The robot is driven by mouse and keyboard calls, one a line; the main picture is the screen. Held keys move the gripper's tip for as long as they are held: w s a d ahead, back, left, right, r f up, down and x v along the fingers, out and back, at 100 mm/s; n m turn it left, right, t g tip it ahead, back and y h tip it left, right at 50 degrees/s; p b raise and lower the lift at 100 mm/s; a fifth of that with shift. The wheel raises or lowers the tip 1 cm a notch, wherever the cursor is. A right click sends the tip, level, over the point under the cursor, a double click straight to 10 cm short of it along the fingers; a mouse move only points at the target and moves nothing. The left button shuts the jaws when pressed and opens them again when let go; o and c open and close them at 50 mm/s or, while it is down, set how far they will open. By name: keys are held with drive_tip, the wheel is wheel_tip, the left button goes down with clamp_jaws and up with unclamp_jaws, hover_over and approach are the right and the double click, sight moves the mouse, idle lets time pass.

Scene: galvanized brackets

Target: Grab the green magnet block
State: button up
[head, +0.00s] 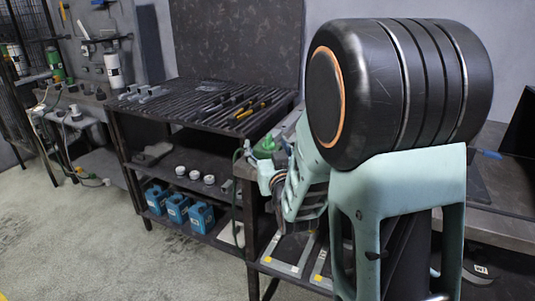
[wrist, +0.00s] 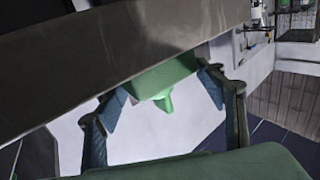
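The green magnet block (wrist: 165,78) shows in the wrist view, with a smaller rounded green part on its lower side. Its upper part is cut off by a dark grey-brown surface. My gripper (wrist: 163,82) has its two blue-padded fingers spread, one on each side of the block. The fingertips are close to its sides, and I cannot tell whether they touch it. In the head view, a green thing (head: 266,145), which seems to be the block, is at the bench's left end, right by my gripper (head: 267,168). My arm hides much of that area.
A slatted dark table (head: 200,108) with several tools stands left of the bench. Its shelves hold white round parts (head: 195,175) and blue containers (head: 177,208). The dark bench surface (wrist: 120,50) runs close above my fingers. The floor (head: 80,245) at the left is clear.

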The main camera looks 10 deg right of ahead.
drive_tip(key=c, duration=1)
drive_tip(key=shift+w+r, duration=0.1)
drive_tip(key=shift+r, duration=0.1)
drive_tip(key=shift+r, duration=0.1)
